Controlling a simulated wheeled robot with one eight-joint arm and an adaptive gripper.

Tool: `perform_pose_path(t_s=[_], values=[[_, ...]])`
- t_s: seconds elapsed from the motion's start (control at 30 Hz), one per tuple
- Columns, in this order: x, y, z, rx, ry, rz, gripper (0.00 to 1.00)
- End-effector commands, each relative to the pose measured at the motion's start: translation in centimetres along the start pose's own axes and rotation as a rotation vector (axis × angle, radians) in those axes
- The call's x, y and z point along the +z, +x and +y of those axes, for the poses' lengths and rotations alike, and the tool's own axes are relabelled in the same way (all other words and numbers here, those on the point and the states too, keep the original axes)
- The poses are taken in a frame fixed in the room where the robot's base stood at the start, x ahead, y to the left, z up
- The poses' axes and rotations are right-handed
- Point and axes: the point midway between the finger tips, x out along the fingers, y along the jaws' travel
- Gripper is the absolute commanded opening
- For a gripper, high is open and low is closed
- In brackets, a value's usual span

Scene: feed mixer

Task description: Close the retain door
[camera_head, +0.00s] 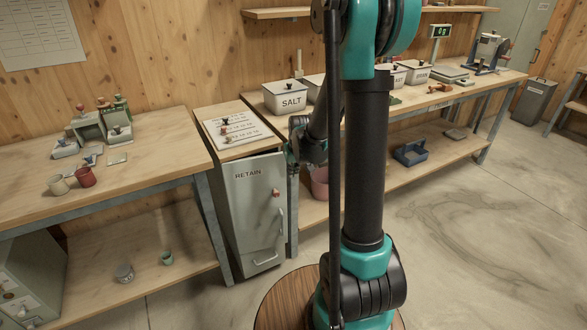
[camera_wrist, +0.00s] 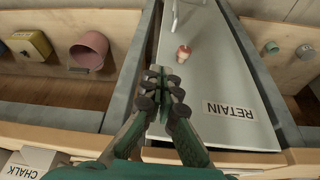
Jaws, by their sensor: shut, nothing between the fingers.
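The retain door (camera_head: 246,205) is a grey-green panel labelled RETAIN, with a red knob (camera_head: 276,192) and a pale handle (camera_head: 281,221) near its right edge. It stands upright below the worktop; whether a narrow gap remains at its edge I cannot tell. In the wrist view, the door (camera_wrist: 215,85) appears upside down, with the knob (camera_wrist: 183,56) ahead of the fingers. My gripper (camera_wrist: 160,73) is shut and empty at the handle-side edge of the door. Contact is unclear.
A white board with small knobs (camera_head: 237,128) lies on the worktop above the door. A wooden workbench (camera_head: 150,155) stands to the left. A pink bucket (camera_wrist: 89,49) sits on the lower shelf beside the door. Open floor (camera_head: 480,220) lies to the right.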

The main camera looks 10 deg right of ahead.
Motion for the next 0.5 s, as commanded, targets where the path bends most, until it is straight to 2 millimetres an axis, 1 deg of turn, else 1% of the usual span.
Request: perform_pose_path(t_s=[0.03,0.1,0.47,0.5], values=[[0.0,0.8,0.0,0.0,0.0,0.0,0.0],[0.0,1.7,0.0,0.0,0.0,0.0,0.0],[-0.1,6.2,0.0,0.0,-0.001,0.0,0.0],[-0.9,6.4,0.0,0.0,-0.001,0.0,0.0]])
